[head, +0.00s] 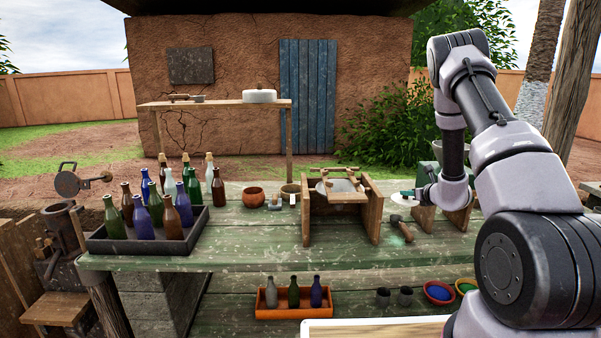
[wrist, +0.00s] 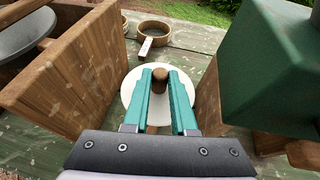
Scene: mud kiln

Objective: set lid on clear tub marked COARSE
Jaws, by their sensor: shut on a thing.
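My gripper (wrist: 160,80) is shut on the brown knob (wrist: 160,84) of a round white lid (wrist: 129,95) in the wrist view. The lid is between the wooden stand on the left and a wooden panel on the right. In the head view, the lid (head: 402,199) shows at the right part of the green table, with my gripper (head: 411,194) at it. I cannot tell how far the lid is above the tabletop. No clear tub and no COARSE marking can be made out; what is under the lid is hidden.
A wooden stand (head: 308,220) is left of the lid, and a green box (wrist: 275,70) is right. A dark-headed tool (head: 401,227) lies in front. A small round wooden container (wrist: 155,31) is beyond. A dark tray (head: 105,245) holds several bottles at the left.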

